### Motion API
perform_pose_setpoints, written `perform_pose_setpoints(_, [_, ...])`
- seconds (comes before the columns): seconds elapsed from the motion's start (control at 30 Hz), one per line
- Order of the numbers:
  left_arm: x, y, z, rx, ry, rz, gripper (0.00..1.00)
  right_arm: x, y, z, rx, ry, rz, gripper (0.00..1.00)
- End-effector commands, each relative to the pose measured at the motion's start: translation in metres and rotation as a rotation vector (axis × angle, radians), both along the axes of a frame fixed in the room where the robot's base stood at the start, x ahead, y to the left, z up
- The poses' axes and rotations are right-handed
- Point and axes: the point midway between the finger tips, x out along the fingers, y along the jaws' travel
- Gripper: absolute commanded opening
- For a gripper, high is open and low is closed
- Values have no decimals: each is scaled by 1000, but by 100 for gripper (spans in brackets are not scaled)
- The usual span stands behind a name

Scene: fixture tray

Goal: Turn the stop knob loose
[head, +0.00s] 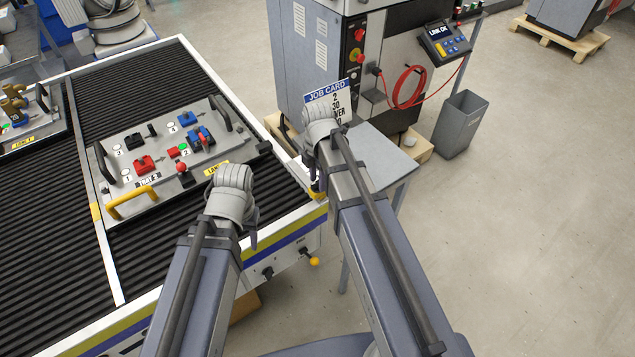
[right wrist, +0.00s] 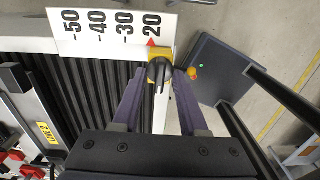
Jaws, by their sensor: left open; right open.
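The stop knob (right wrist: 159,70) is a black knob on a yellow block at the end of a white scale plate (right wrist: 100,28). A red pointer on the block sits at the 20 mark. My right gripper (right wrist: 160,80) is open, with one finger on each side of the knob; I cannot tell whether they touch it. In the head view, the yellow block (head: 318,194) shows at the conveyor's near right corner, and the right wrist hides the knob. My left gripper (head: 251,238) is open and empty beside the conveyor's front edge, its fingers mostly hidden.
A fixture tray (head: 150,206) with red, blue and black parts rests on the black roller conveyor (head: 55,255). A job card (head: 325,92) stands behind my right wrist by a small grey table (head: 385,165). A machine and a grey bin (head: 459,125) stand beyond.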

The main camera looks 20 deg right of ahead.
Motion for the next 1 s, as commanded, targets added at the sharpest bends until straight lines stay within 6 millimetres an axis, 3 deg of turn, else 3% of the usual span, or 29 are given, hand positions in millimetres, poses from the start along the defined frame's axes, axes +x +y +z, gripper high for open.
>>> perform_pose_setpoints(0.6, [0, 0, 48, 0, 0, 0, 50, 0, 0, 48, 0, 0, 0, 42])
perform_pose_setpoints(1.0, [0, 0, 48, 0, 0, 0, 50, 0, 0, 48, 0, 0, 0, 42])
